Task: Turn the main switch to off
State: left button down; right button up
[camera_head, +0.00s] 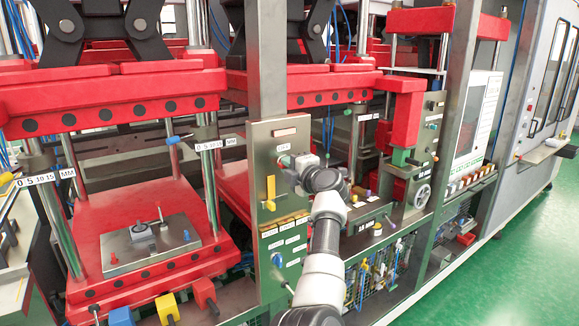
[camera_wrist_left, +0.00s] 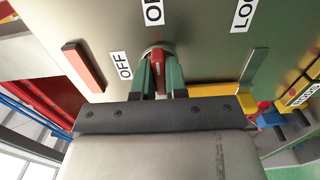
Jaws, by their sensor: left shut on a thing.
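The main switch shows in the left wrist view as a red handle (camera_wrist_left: 158,62) on a round grey base on the metal panel (camera_wrist_left: 200,45). My left gripper (camera_wrist_left: 160,75) has its green fingers on either side of the handle, shut on it. An OFF label (camera_wrist_left: 121,65) is left of the switch, a partly cut label (camera_wrist_left: 153,12) is above it, and one reading LOC (camera_wrist_left: 243,15) is at upper right. In the head view my left gripper (camera_head: 286,160) is at the upper panel (camera_head: 262,150) and hides the switch. My right gripper is not in view.
A yellow handle (camera_head: 271,190) sits just below the gripper on the same panel, with several labels and a blue knob (camera_head: 277,259) lower down. Red press plates (camera_head: 130,100) stand to the left. Green floor (camera_head: 520,240) is clear at the right.

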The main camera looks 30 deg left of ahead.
pick_arm(q)
jog(key=n+b, duration=1.7)
jog(key=shift+r+n+b, duration=0.1)
jog(key=shift+n+b, duration=0.2)
jog(key=shift+n, duration=0.3)
dwell(0.5)
jog(key=c, duration=1.2)
grip_release()
jog(key=shift+a, duration=0.1)
jog(key=shift+o, duration=0.2)
jog(key=b+v, duration=0.4)
jog(key=v, duration=0.6)
jog(key=shift+s+d, duration=0.15)
jog(key=shift+d, duration=0.2)
